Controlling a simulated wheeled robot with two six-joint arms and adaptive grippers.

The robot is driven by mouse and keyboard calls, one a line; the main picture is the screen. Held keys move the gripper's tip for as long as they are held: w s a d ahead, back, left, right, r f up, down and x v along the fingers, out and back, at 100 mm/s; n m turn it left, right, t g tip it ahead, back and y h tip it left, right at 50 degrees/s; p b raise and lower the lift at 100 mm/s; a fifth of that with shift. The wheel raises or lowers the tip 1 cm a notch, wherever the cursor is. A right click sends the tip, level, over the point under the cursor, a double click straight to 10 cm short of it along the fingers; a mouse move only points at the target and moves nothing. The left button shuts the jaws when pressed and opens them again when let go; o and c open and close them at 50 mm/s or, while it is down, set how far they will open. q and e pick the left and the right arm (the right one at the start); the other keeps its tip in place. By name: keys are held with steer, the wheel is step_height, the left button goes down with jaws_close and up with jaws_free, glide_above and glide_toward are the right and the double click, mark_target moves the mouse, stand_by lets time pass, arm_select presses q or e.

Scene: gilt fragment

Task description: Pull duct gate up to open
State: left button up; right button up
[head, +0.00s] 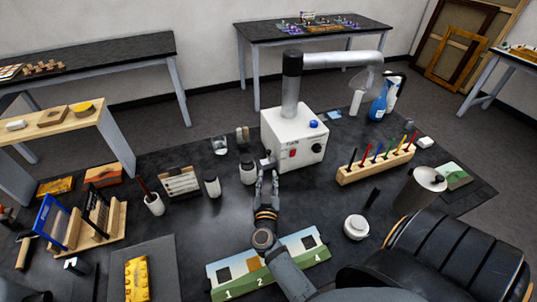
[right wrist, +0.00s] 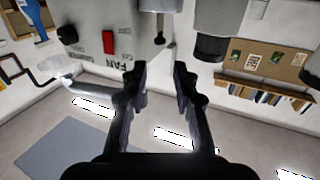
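The white fan box (head: 293,135) stands at the middle of the dark table, with a red switch and a black knob on its front. A grey duct rises from its top through a dark collar (head: 292,63) and bends right. I cannot tell for sure which part is the duct gate. A small grey piece (head: 266,161) sticks out at the box's lower left. My right gripper (head: 267,178) is just in front of that piece. In the right wrist view the right gripper (right wrist: 158,70) is open and empty, the box (right wrist: 105,25) beyond its fingertips. My left gripper is not in view.
A wooden rack of coloured tools (head: 376,167) is to the right. A numbered board (head: 268,262) lies under my right arm. A white round pot (head: 356,227) stands right of the arm.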

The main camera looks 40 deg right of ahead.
mark_target(268, 154)
steer(key=p+x, duration=0.1)
steer(key=x, duration=0.9)
steer(key=shift+w+d, duration=0.1)
steer(key=shift+w, duration=0.05)
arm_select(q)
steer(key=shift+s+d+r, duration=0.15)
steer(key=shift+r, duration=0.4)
arm_select(e)
jaws_close()
